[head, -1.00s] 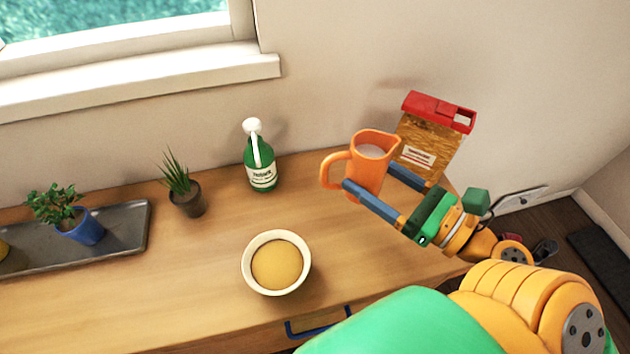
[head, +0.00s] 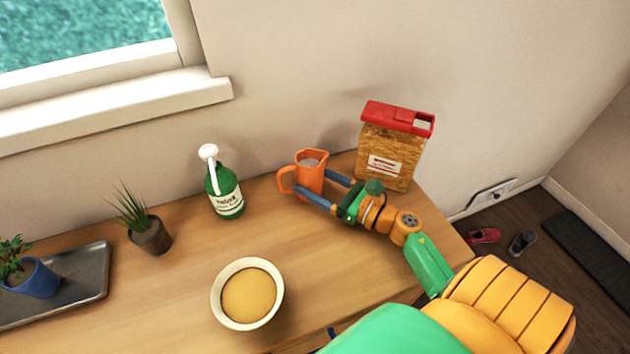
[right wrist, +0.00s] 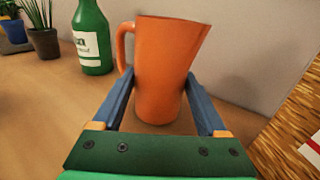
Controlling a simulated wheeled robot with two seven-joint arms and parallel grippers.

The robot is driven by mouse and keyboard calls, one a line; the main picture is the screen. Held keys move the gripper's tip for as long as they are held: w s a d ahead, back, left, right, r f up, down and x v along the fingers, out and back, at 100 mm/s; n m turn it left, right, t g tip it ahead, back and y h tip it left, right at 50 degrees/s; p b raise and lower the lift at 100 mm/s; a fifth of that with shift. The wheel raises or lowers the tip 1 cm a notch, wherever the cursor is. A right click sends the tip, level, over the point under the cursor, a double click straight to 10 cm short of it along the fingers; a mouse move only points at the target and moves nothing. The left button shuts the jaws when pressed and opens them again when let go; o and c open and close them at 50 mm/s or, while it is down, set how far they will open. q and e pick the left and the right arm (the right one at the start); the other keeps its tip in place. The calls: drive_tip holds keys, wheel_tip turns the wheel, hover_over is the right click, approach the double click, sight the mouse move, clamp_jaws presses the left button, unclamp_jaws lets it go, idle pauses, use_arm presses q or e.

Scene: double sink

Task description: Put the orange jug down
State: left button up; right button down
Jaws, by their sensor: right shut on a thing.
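The orange jug (head: 311,174) is at the back of the wooden counter, between the green bottle and the cereal box. It is upright, with its handle to the left and something pale inside. My right gripper (head: 328,189) is shut on the jug, one blue finger on each side of its body. In the right wrist view the jug (right wrist: 164,70) stands between the fingers (right wrist: 160,95), with its base at or very near the counter top; I cannot tell for certain that it touches. My left gripper is not in view.
A green bottle (head: 224,192) stands left of the jug, and a cereal box (head: 390,155) with a red lid stands close on the right. A bowl (head: 248,293) is nearer the front. A potted plant (head: 150,235) and a grey tray (head: 85,285) are further left. Counter between bowl and jug is clear.

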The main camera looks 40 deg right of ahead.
drive_tip(key=shift+f, duration=0.15)
unclamp_jaws()
drive_tip(key=b+v, duration=0.4)
drive_tip(key=v, duration=0.7)
drive_tip(key=shift+s, duration=0.2)
drive_tip(key=shift+s+d+r, duration=0.15)
drive_tip(key=shift+s+r, duration=0.1)
drive_tip(key=shift+s, duration=0.1)
